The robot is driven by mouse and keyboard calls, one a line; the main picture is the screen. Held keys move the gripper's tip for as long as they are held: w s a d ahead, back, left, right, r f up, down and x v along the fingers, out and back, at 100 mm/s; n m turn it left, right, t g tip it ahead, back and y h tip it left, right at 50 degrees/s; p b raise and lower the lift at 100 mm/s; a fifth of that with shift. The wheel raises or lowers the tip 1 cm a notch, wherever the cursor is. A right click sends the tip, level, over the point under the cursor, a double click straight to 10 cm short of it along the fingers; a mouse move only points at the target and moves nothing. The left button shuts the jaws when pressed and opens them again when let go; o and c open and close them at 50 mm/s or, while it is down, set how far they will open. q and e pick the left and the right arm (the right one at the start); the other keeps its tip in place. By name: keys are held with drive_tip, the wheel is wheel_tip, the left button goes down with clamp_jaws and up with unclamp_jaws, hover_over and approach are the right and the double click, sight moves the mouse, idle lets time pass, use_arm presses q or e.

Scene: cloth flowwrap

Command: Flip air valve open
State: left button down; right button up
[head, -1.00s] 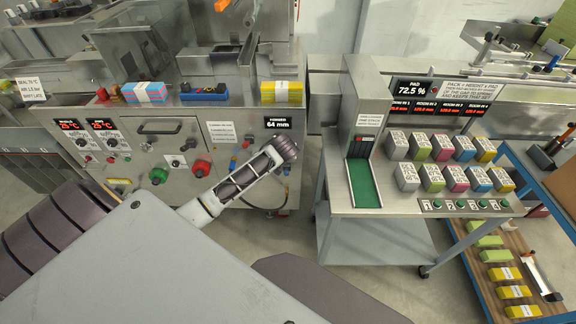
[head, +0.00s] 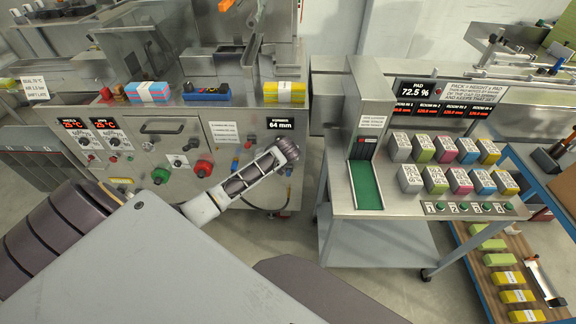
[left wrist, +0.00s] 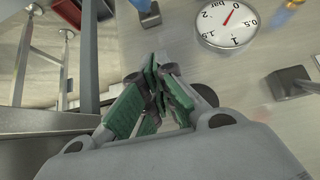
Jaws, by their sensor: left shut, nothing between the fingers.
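My left gripper (left wrist: 160,88) shows in the left wrist view with its green-padded fingers together and nothing between them. It is close to a grey machine panel (left wrist: 250,65). A round white pressure gauge (left wrist: 228,23) marked "bar", with a red needle, is beyond the fingers at the upper right. A grey metal part (left wrist: 290,82) sticks out of the panel at right. A blue fitting (left wrist: 293,4) is cut off at the top edge. I cannot tell which part is the air valve; the fingers hide some of the panel. In the head view the left fingertips cannot be made out. My right gripper is not in view.
In the head view, the machine front (head: 150,150) carries a green knob (head: 160,175), a red knob (head: 203,168) and displays. A metal bench (head: 340,190) with several coloured boxes stands to its right. Metal bars (left wrist: 65,60) are at left in the wrist view.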

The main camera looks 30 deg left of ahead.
sight(288, 171)
use_arm(q)
drive_tip(key=shift+x, duration=0.8)
drive_tip(key=shift+w+a+f, duration=0.25)
drive_tip(key=shift+w+f, duration=0.15)
drive_tip(key=shift+f, duration=0.15)
drive_tip(key=shift+w+a+f, duration=0.25)
drive_tip(key=shift+w+f, duration=0.1)
drive_tip(key=shift+f, duration=0.5)
drive_tip(key=shift+s+d+f, duration=0.3)
drive_tip(key=shift+s+f, duration=0.2)
drive_tip(key=shift+f, duration=0.25)
drive_tip(key=shift+s+d+f, duration=0.1)
drive_tip(key=shift+s+f, duration=0.1)
drive_tip(key=shift+f, duration=0.05)
drive_tip(key=shift+s+d+f, duration=0.15)
drive_tip(key=shift+s+f, duration=0.05)
drive_tip(key=shift+f, duration=0.15)
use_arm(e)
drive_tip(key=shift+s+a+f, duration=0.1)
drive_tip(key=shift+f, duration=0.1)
use_arm(q)
drive_tip(key=shift+s+d+f, duration=0.1)
drive_tip(key=shift+s, duration=0.05)
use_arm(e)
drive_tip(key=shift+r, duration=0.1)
